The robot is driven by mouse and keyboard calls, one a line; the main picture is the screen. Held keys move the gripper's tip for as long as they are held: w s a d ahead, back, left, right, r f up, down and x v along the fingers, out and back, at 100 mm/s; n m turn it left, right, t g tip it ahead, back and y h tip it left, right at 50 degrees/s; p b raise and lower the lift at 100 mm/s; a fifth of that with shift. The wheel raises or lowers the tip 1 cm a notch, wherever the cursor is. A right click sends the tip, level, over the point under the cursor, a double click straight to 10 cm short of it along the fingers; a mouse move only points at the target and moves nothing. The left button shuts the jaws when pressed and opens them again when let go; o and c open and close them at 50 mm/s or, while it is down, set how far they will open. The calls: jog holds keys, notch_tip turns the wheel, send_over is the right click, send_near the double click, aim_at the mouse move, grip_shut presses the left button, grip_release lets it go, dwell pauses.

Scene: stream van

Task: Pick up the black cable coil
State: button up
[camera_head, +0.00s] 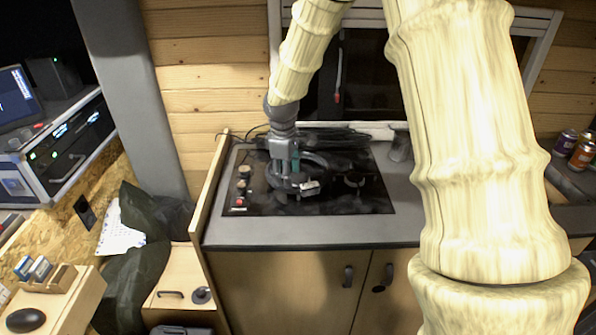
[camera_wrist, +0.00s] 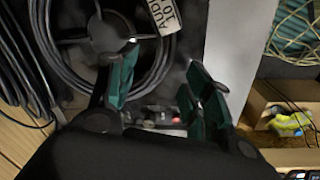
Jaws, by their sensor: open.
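The black cable coil (camera_head: 321,168) lies on the dark cooktop (camera_head: 365,204) below the window, with a white tag (camera_head: 310,187) on it. In the wrist view the coil (camera_wrist: 158,66) fills the upper left, and its tag (camera_wrist: 163,15) reads "AUDIO 10". My gripper (camera_head: 289,170) is right over the left part of the coil, pointing down. In the wrist view its green-padded fingers (camera_wrist: 162,68) are apart. The left finger overlaps the inside of the ring, and the ring's right side shows between the fingers. Whether either finger touches the cable I cannot tell.
More black cables (camera_head: 335,138) lie along the wall behind the coil. Knobs (camera_head: 243,172) and a red button stand at the cooktop's left. A wooden side panel (camera_head: 214,185) borders the counter (camera_head: 300,233) on the left. An open box (camera_wrist: 285,125) with small items shows in the wrist view.

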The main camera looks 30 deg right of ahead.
jog(key=shift+w+d+f+p, duration=0.15)
jog(key=shift+f+p, duration=1)
jog(key=shift+f, duration=1.5)
grip_shut()
